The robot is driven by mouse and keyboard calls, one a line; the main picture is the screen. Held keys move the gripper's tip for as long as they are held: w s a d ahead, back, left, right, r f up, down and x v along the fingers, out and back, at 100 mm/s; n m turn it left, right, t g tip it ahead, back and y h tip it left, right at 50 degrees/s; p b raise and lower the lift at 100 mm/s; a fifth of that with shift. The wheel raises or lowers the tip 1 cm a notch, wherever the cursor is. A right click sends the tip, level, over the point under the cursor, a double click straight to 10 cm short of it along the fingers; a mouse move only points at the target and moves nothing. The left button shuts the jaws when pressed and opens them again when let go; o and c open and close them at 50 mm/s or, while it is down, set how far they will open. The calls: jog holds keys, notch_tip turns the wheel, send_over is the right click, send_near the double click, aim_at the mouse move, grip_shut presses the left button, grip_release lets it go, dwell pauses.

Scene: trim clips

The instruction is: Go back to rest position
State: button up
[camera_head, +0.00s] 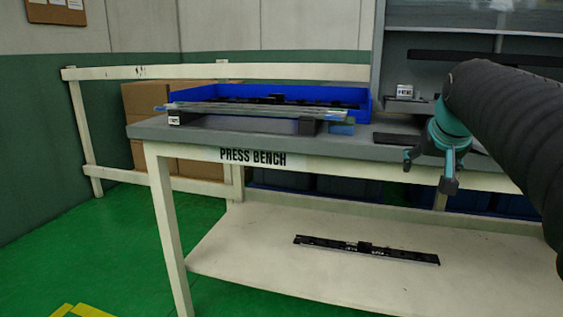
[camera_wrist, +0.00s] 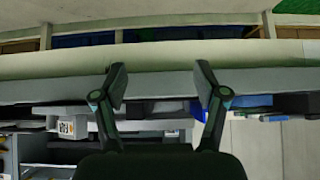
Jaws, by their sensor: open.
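My gripper (camera_head: 428,166) hangs in front of the right part of the bench top, in the head view. Its two fingers are spread apart with nothing between them. In the wrist view the open fingers (camera_wrist: 160,80) show against the bench edge, and the picture looks upside down. My arm comes in from the right in the head view. A long black trim strip (camera_head: 365,249) lies on the lower shelf of the bench, well below my gripper and apart from it.
The press bench (camera_head: 190,135) holds a blue tray (camera_head: 362,100) with dark strips and a raised rack (camera_head: 250,108) in front of it. A cream rail (camera_head: 120,72) and brown boxes (camera_head: 145,97) stand behind at left.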

jog(key=s+a+f+n+g+y+p, duration=0.1)
jog(key=s+a+f, duration=0.6)
jog(key=s, duration=0.5)
jog(key=s+a+f+n+g+y+p, duration=0.1)
jog(key=s+a+f+n+p, duration=0.1)
jog(key=s+a+f, duration=0.4)
jog(key=shift+s+a+f+g, duration=0.3)
jog(key=shift+s+a+f, duration=0.05)
jog(key=shift+s+f, duration=2.55)
